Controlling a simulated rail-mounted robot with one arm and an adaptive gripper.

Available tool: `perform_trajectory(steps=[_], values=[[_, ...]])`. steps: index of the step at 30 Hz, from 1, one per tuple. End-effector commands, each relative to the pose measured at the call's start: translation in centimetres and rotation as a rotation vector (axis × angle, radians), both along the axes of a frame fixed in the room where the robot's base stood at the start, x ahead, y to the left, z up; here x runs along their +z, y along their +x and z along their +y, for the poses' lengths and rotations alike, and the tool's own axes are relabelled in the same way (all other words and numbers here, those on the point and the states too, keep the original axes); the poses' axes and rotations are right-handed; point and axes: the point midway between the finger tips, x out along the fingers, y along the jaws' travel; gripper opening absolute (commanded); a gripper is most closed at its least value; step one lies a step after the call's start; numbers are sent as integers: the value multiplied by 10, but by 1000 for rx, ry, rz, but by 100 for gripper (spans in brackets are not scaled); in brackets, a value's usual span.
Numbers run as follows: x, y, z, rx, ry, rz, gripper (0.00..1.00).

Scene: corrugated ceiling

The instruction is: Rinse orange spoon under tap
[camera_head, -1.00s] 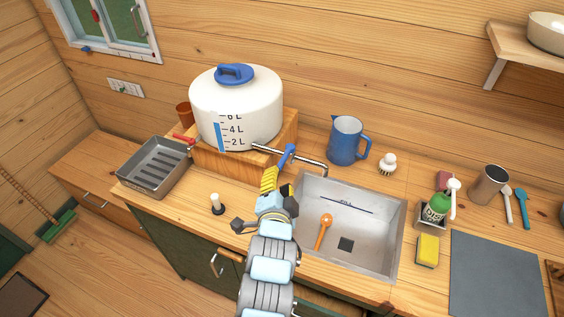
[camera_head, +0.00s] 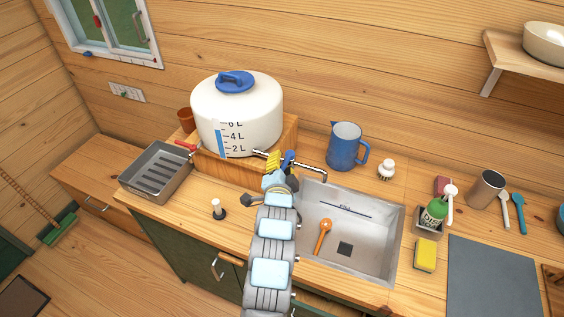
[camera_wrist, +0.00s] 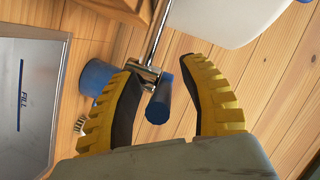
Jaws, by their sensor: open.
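The orange spoon (camera_head: 323,237) lies in the grey sink basin (camera_head: 375,257), near the square drain. The tap (camera_head: 310,168) is a metal pipe that runs from the white water tank (camera_head: 240,120) to over the sink's back left corner. Its blue handle (camera_wrist: 159,103) sits between my gripper's two yellow fingers (camera_wrist: 170,100) in the wrist view. My gripper (camera_head: 274,161) is open, with a gap on the right side of the handle; whether the left finger touches it I cannot tell. The fingertips partly hide the pipe in the head view.
A blue jug (camera_head: 345,147) and a white brush (camera_head: 386,170) stand behind the sink. A grey tray (camera_head: 157,176) is left of the tank. A small black-based post (camera_head: 217,208) stands at left.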

Motion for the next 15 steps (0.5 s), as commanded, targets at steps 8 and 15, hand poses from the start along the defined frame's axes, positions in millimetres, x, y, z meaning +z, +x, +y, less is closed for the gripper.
perform_trajectory(steps=[8,15], values=[[0,4,-1,-1,1,-1,43],[0,3,-1,-1,1,-1,12]])
